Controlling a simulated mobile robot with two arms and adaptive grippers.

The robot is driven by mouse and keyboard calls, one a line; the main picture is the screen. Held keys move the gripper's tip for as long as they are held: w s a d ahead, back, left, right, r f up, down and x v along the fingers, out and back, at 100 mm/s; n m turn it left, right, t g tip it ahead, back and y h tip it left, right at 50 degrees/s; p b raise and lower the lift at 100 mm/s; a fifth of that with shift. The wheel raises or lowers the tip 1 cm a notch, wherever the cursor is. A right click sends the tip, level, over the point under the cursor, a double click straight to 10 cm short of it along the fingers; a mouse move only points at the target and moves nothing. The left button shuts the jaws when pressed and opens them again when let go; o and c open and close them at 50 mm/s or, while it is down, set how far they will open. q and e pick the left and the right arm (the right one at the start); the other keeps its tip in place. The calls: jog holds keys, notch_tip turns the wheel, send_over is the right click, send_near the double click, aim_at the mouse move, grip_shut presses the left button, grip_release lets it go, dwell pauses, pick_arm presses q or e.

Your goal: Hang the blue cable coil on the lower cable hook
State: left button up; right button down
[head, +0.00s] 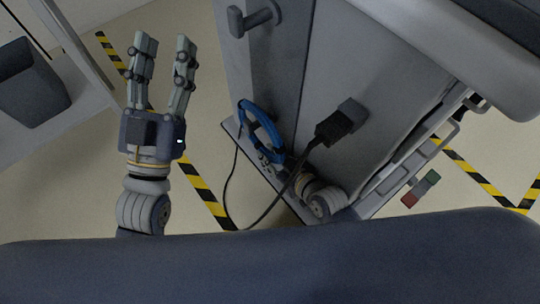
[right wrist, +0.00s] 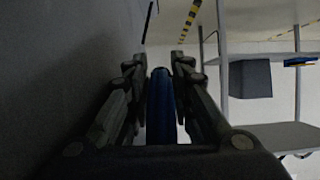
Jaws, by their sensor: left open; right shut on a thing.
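The blue cable coil (head: 262,122) stands on edge beside the grey cart's side panel. My right gripper (head: 271,163) is shut on its lower part, and the panel and plug hide none of the coil's upper loop. In the right wrist view the coil (right wrist: 160,108) lies between the two fingers. A grey hook-like peg (head: 254,18) sticks out of the cart at the top, above and apart from the coil. I cannot tell whether it is the lower cable hook. My left gripper (head: 162,52) is open and empty at the left, clear of the cart.
A black plug (head: 335,125) sits on the cart panel (head: 335,60), with a black cable (head: 262,212) looping below near my right arm. A rail handle (head: 437,140) is at the cart's right. The wrist view shows a shelf (right wrist: 285,135) with a dark bin (right wrist: 250,78).

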jog(key=c, duration=1.3)
grip_release()
jog(key=shift+r, duration=0.1)
jog(key=shift+c, duration=0.2)
jog(key=shift+w, duration=0.1)
jog(key=shift+d, duration=0.15)
jog(key=v, duration=1.2)
jog(key=shift+a, duration=0.25)
jog(key=shift+s, duration=0.25)
